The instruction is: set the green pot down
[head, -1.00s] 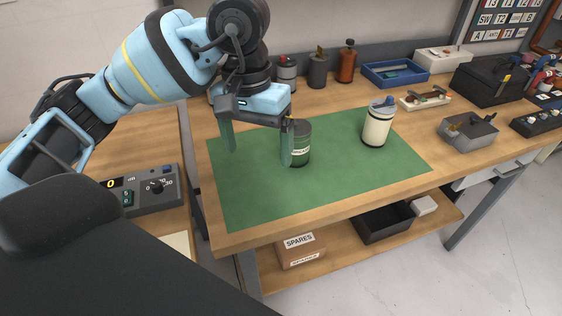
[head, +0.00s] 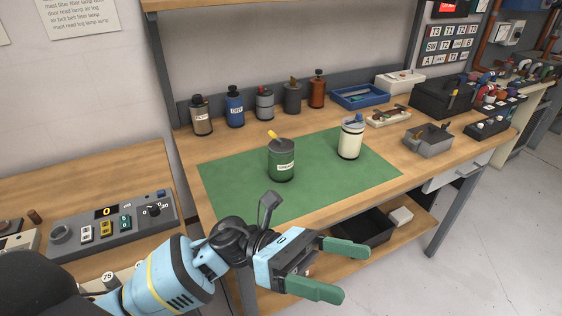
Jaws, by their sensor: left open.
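The green pot (head: 281,163) stands upright on the green mat (head: 228,187) on the workbench. It has a white label and a yellow-tipped handle sticking out of its top. My left gripper (head: 333,268) is open and empty. It is in front of the bench's front edge, below and to the right of the pot, and clear of it. My right gripper is not in view.
A cream pot with a blue top (head: 350,140) stands on the mat's right part. Several small pots, including a blue one (head: 235,108), line the back. A blue tray (head: 359,96) and a grey box (head: 427,140) are farther right. A control box (head: 112,222) sits on the left table.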

